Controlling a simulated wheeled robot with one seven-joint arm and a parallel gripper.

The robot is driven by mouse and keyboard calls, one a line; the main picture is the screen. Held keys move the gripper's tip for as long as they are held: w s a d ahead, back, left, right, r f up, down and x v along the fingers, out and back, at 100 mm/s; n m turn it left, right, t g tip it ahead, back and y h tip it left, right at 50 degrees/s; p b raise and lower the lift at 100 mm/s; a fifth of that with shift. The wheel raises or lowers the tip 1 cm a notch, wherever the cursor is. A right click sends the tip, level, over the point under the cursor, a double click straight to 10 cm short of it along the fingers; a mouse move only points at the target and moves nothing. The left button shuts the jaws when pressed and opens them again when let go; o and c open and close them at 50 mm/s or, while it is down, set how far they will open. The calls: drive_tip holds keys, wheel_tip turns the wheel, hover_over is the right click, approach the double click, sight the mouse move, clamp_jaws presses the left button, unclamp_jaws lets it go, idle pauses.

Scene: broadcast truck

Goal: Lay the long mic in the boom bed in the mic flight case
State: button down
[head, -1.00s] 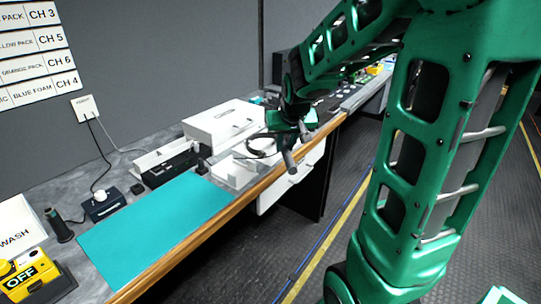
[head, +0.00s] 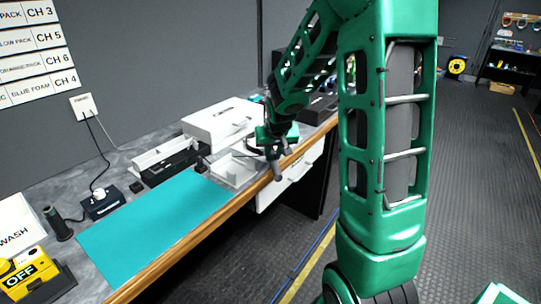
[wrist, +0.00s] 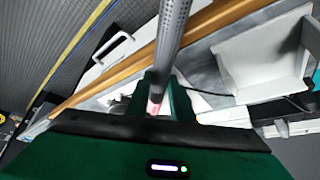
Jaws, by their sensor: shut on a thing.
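My gripper (wrist: 163,100) is shut on the long mic (wrist: 174,30), a dark cylinder with a mesh-like surface that runs up out of the wrist view. In the head view, my gripper (head: 272,150) is above the bench's wooden front edge, and a grey end of the mic (head: 277,172) points down from it. A white open tray (head: 228,174) lies just left of the gripper; it also shows at right in the wrist view (wrist: 257,88). I cannot tell which white container is the mic flight case, and no boom bed is clearly visible.
A closed white box (head: 215,122) stands behind the tray. A black and white open holder (head: 165,162) is to its left. A teal mat (head: 150,225) lies clear on the bench. A white drawer front with a handle (wrist: 115,48) is below the edge.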

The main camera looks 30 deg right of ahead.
drive_tip(key=c, duration=1.5)
unclamp_jaws()
drive_tip(key=shift+c, duration=0.2)
